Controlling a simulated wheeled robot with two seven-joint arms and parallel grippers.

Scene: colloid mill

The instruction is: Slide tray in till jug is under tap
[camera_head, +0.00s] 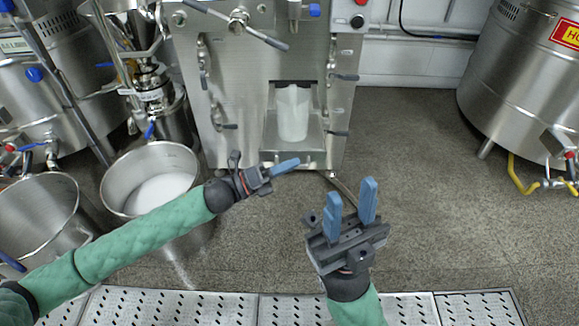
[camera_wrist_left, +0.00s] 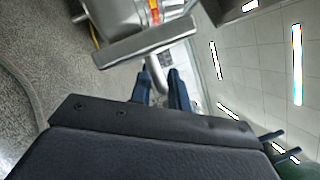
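A pale, translucent jug (camera_head: 292,115) stands upright on a metal tray (camera_head: 313,140) in the front opening of the steel machine. The jug's top is at the dark upper part of the opening; the tap itself cannot be made out. My left gripper (camera_head: 286,165) is at the tray's front edge, its fingers close together. In the left wrist view, the fingers (camera_wrist_left: 162,90) sit on either side of a metal tray handle (camera_wrist_left: 156,66), shut on it. My right gripper (camera_head: 348,205) is open and empty, fingers up, in front and to the right of the tray.
Two steel pots stand on the floor at left; the nearer-to-machine one (camera_head: 150,172) holds white material. A large steel vessel (camera_head: 525,80) with a yellow hose stands at right. The floor (camera_head: 420,170) between machine and vessel is clear. A perforated metal strip (camera_head: 165,308) runs along the front.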

